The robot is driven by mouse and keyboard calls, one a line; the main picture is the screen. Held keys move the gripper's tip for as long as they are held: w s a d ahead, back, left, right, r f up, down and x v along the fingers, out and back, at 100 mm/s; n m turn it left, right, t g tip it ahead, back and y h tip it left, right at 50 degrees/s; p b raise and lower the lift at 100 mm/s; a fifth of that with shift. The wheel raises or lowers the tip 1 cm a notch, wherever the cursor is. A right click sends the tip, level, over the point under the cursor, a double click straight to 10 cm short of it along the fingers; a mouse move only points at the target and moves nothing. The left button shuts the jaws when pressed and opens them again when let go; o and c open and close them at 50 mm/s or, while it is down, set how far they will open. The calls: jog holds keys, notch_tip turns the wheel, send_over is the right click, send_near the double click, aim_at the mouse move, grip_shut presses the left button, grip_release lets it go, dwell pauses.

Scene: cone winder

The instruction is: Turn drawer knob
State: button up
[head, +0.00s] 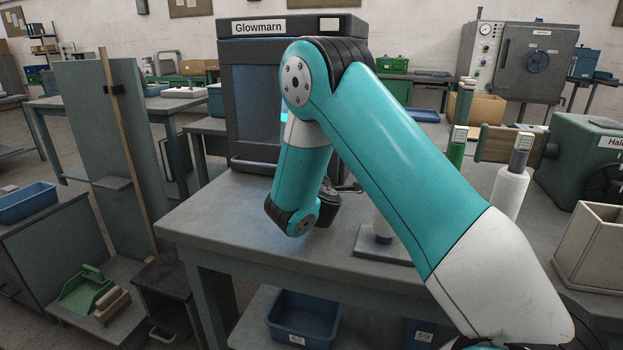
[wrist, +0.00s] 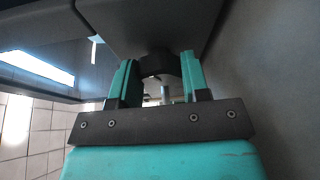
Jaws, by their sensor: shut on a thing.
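The knob (wrist: 158,62) is a dark rounded piece on a dark grey panel, seen at the top middle of the wrist view. My gripper (wrist: 158,76) has its two teal fingers on either side of the knob and is shut on it. The fingers hide the knob's sides, so its turn angle cannot be read. In the head view my bent teal arm covers the gripper and the knob. The dark cabinet labelled Glowmarn (head: 250,52) stands on the grey workbench behind my arm.
A white cone on a spindle (head: 508,192) and a green machine (head: 585,150) stand on the right of the workbench (head: 215,225). An open beige box (head: 590,250) is at the right edge. A blue bin (head: 303,318) sits below. The bench's left front is clear.

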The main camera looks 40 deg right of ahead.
dwell(0.3)
jog(key=o, duration=0.9)
jog(key=b+v, duration=0.1)
jog(key=v, duration=0.1)
jog(key=b+v, duration=0.1)
jog(key=v, duration=0.1)
jog(key=b+v, duration=0.2)
jog(key=shift+s+a+f, duration=0.2)
jog(key=shift+s+f, duration=0.05)
jog(key=shift+s, duration=0.1)
jog(key=shift+s+a+r, duration=0.15)
jog(key=shift+s+r, duration=0.05)
jog(key=shift+s, duration=0.2)
